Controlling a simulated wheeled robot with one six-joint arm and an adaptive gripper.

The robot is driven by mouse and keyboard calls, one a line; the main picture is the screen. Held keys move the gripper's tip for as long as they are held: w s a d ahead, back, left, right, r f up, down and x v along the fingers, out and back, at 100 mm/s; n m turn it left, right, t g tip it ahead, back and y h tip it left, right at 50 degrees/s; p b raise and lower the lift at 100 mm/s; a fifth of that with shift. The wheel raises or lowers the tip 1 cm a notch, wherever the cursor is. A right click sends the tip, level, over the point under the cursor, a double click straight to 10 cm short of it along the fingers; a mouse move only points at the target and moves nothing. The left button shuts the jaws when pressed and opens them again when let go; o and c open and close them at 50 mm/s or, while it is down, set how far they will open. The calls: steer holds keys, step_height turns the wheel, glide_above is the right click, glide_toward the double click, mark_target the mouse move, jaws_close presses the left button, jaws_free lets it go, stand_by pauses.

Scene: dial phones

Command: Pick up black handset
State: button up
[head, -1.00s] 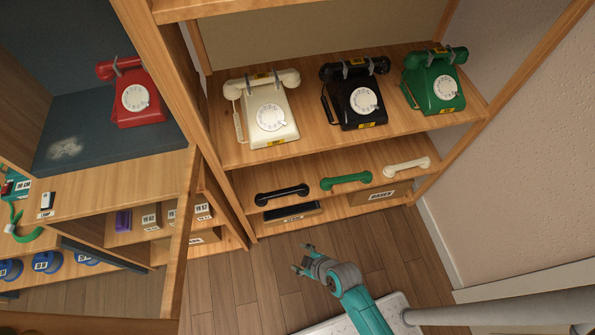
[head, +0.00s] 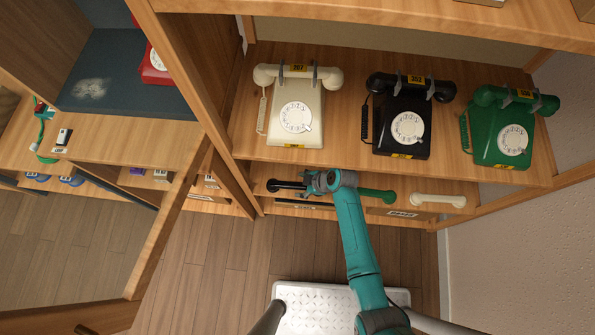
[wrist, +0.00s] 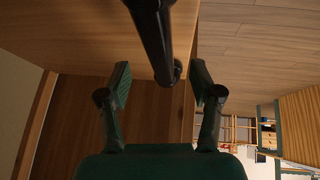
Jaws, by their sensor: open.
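The loose black handset (head: 284,186) lies on the lower shelf, at the left of the row of handsets. My gripper (head: 309,182) is at its right end in the head view and hides that end. In the wrist view the handset (wrist: 153,38) runs down from the top edge, and its near end lies between the two open fingertips (wrist: 162,82). A gap shows on both sides, and no finger is seen closed on it. A black dial phone (head: 404,128) with its own black handset on top stands on the shelf above.
A green handset (head: 377,195), partly hidden by my arm, and a cream handset (head: 438,201) lie to the right. Cream (head: 295,118) and green (head: 500,135) phones stand above, behind the upper shelf's edge (head: 340,162). A wooden upright (head: 190,80) is at left.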

mark_target(297, 186)
steer(key=shift+x, duration=2.5)
steer(key=shift+s, duration=0.1)
jaws_close()
